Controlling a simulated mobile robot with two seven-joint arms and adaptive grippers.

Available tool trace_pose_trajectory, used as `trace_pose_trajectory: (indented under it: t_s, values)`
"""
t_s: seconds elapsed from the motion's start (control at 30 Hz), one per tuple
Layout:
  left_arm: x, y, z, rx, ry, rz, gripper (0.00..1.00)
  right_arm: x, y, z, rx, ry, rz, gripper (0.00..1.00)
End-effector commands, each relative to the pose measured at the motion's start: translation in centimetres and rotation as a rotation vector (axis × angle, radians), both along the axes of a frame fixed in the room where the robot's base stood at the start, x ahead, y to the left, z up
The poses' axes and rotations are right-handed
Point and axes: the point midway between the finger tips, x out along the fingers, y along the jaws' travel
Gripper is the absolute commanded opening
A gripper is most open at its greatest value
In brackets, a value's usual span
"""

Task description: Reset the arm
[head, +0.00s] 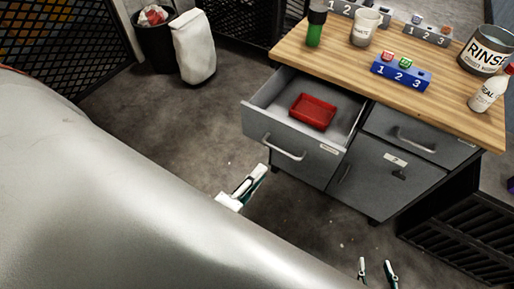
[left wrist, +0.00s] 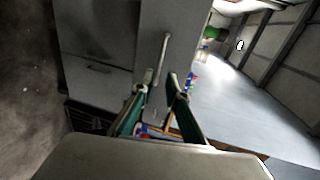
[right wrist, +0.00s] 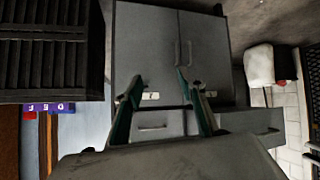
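My left gripper (head: 252,183) hangs in front of the cabinet, below and left of the open drawer. In the left wrist view its fingers (left wrist: 156,88) are apart with nothing held between them. My right gripper (head: 376,268) is low at the bottom edge of the head view, in front of the cabinet. Its fingertips are apart and empty, as the right wrist view (right wrist: 160,84) also shows. One of my arm links covers the lower left of the head view.
The grey cabinet's upper left drawer (head: 258,116) is pulled out and holds a red tray (head: 313,111). The wooden top (head: 441,98) bears a blue numbered block (head: 401,76), a green bottle (head: 314,34), a cup (head: 365,28) and a RINSE container (head: 485,52).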

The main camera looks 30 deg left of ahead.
Motion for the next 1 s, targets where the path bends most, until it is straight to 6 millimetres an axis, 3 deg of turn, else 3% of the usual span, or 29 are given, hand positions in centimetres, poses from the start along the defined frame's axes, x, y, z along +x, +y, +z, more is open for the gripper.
trace_pose_trajectory:
  t_s: [0.33, 0.47, 0.8, 1.0]
  values:
    - [0.0, 0.0, -0.1, -0.003, 0.002, 0.001, 0.14, 0.0, 0.0, 0.0, 0.001, 0.000, -0.001, 0.40]
    - [0.1, 0.2, -1.1, -0.064, 0.034, 0.013, 0.14, 0.1, 0.0, 0.3, 0.001, -0.003, -0.001, 0.40]
    - [-0.5, 1.5, -8.9, -0.582, 0.287, 0.154, 0.14, 0.1, 0.3, 1.4, 0.013, -0.003, -0.002, 0.40]
    - [-1.1, 2.0, -12.5, -0.924, 0.418, 0.273, 0.14, -0.4, 0.5, 1.5, 0.022, 0.007, -0.002, 0.40]
